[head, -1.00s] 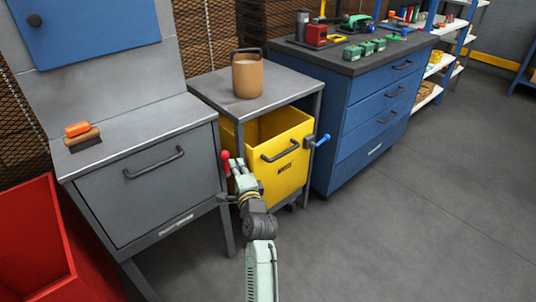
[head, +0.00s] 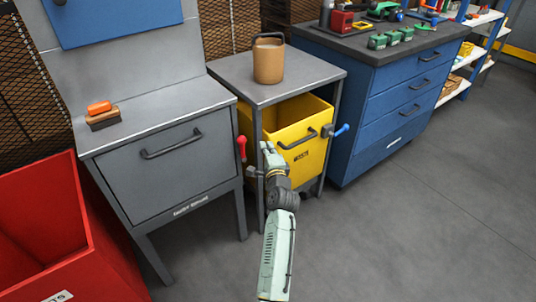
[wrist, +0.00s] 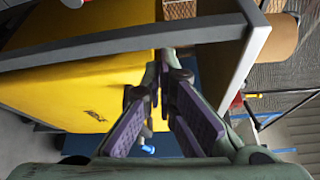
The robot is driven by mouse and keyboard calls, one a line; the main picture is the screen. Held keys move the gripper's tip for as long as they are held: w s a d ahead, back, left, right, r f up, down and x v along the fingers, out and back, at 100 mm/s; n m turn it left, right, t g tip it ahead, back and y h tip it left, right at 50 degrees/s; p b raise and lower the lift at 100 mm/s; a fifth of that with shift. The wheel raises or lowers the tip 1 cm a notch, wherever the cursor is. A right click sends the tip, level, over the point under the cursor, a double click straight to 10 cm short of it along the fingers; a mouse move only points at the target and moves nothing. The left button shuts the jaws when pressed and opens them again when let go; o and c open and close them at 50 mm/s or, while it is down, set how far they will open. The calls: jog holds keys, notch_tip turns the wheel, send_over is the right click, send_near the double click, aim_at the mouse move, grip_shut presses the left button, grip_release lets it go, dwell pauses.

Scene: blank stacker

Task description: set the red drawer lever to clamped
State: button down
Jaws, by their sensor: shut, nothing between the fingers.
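The red lever (head: 242,147) stands nearly upright on a grey mount, at the left side of the small grey stand (head: 258,180), beside the yellow bin drawer (head: 316,148). My gripper (head: 268,149) is just right of the lever in the head view, in front of the stand's left post and the yellow bin. The two look apart, though their depth is hard to judge. In the wrist view my gripper (wrist: 164,70) has its fingers converging at the tips, shut and empty. The red lever cannot be made out clearly there.
A blue lever (head: 342,130) is on the stand's right side. A tan canister (head: 268,62) stands on top. The grey drawer cabinet (head: 165,165) is close on the left, a red bin (head: 40,220) beyond it. The floor (head: 400,230) at right is clear.

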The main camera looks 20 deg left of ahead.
aim_at(242, 148)
jog(key=a, duration=0.1)
jog(key=a+p, duration=0.1)
jog(key=a, duration=0.1)
jog(key=a+p, duration=0.1)
jog(key=shift+w+a+r, duration=0.15)
jog(key=shift+w+a, duration=0.1)
jog(key=shift+w, duration=0.15)
